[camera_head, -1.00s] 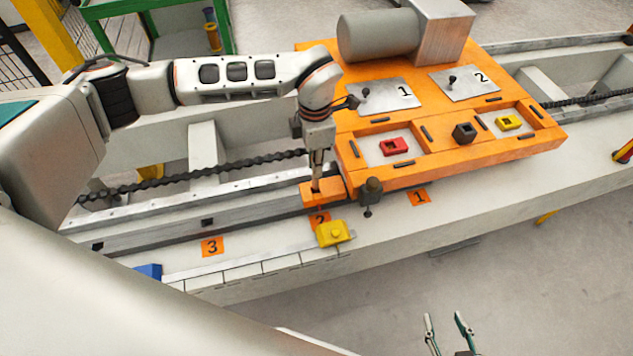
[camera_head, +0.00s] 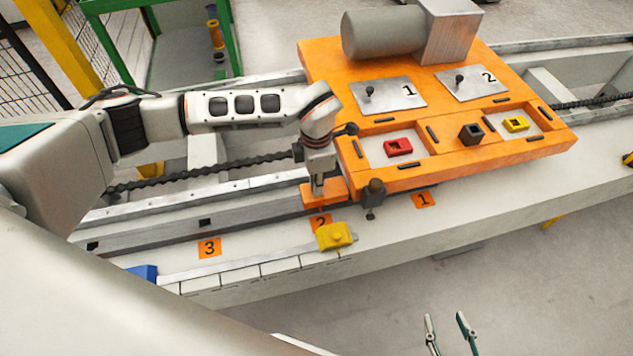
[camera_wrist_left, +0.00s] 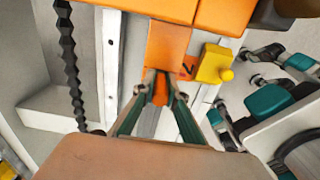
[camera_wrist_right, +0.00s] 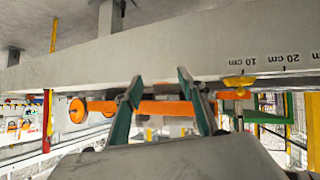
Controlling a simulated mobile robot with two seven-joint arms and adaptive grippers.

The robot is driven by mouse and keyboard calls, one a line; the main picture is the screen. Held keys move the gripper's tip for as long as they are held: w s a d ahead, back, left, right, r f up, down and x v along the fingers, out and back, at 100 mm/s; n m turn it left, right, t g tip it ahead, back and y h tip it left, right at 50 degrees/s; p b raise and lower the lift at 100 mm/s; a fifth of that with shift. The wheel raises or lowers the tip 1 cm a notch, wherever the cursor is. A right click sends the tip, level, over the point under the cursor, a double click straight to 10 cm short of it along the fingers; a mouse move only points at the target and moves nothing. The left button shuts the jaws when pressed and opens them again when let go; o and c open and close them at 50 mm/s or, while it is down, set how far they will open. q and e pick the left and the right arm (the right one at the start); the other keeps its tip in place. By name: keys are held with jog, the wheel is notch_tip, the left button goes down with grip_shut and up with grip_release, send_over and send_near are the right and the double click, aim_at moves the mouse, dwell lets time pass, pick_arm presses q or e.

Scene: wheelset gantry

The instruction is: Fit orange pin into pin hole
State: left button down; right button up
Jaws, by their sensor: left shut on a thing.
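My left gripper (camera_head: 318,188) points down at the orange block (camera_head: 338,188) jutting from the orange board's near left corner. In the left wrist view its fingers (camera_wrist_left: 158,92) are closed around a small orange pin (camera_wrist_left: 160,93), next to the near edge of the orange block (camera_wrist_left: 168,48). The pin hole is hidden by the gripper, and I cannot tell whether the pin is in it. My right gripper (camera_head: 450,325) is open and empty, low in front of the beam; its spread fingers (camera_wrist_right: 157,82) also show in the right wrist view.
The orange board (camera_head: 480,170) carries a red piece (camera_head: 398,147), a yellow piece (camera_head: 515,124) and a motor-like cylinder (camera_head: 380,36). A yellow block (camera_head: 334,236) and a dark knob (camera_head: 374,192) stand close to the left gripper. The beam top near label 3 (camera_head: 209,248) is mostly clear.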

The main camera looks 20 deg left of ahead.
pick_arm(q)
jog(key=shift+f, duration=0.15)
jog(key=c, duration=2)
grip_release()
jog(key=shift+c, duration=0.2)
